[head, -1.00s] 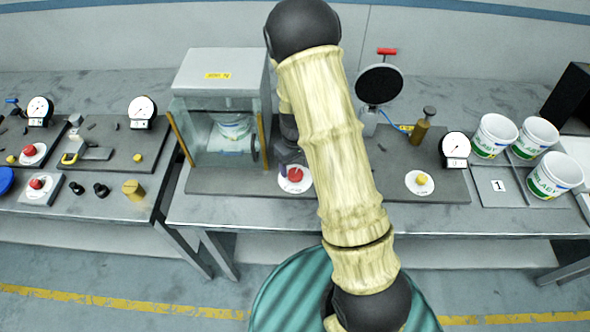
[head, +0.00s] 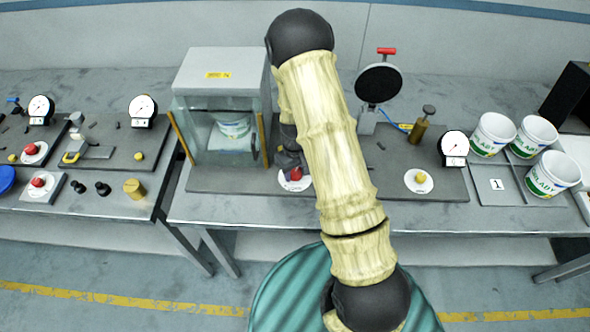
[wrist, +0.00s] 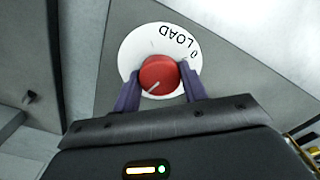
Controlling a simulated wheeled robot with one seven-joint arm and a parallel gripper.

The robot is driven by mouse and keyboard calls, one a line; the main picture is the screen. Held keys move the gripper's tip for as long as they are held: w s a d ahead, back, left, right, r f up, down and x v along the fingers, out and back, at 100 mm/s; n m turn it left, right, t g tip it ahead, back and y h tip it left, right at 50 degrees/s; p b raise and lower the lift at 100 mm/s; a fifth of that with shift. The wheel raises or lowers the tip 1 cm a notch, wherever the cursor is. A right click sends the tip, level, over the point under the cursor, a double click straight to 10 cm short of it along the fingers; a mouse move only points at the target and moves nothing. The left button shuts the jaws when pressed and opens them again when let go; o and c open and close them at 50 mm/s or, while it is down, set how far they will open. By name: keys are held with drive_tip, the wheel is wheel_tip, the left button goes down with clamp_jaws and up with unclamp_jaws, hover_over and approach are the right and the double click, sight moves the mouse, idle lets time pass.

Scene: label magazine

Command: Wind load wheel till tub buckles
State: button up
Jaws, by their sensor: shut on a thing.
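The red load wheel (wrist: 159,76) sits on a white dial marked LOAD and 0 in the wrist view, with a white pointer line toward its lower left. My gripper (wrist: 160,84) is shut on the wheel, one purple finger on each side.
A gauge (head: 454,144) and a yellow knob (head: 420,177) are to the right of my arm. Several white tubs (head: 552,174) stand near a plate marked 1 at the far right. A round black disc (head: 379,84) and a brass cylinder (head: 420,130) stand behind. Another bench (head: 75,205) is at the left.

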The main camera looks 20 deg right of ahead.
sight(295, 171)
drive_tip(key=shift+m, duration=0.4)
drive_tip(key=m+b, duration=0.1)
drive_tip(key=m, duration=0.2)
drive_tip(key=shift+w+m, duration=0.1)
drive_tip(key=shift+m, duration=1.6)
drive_tip(key=shift+r, duration=0.1)
drive_tip(key=o, duration=1)
wheel_tip(295, 171, up, 17)
drive_tip(key=b, duration=0.2)
drive_tip(key=shift+r+b, duration=0.15)
drive_tip(key=shift+b, duration=0.2)
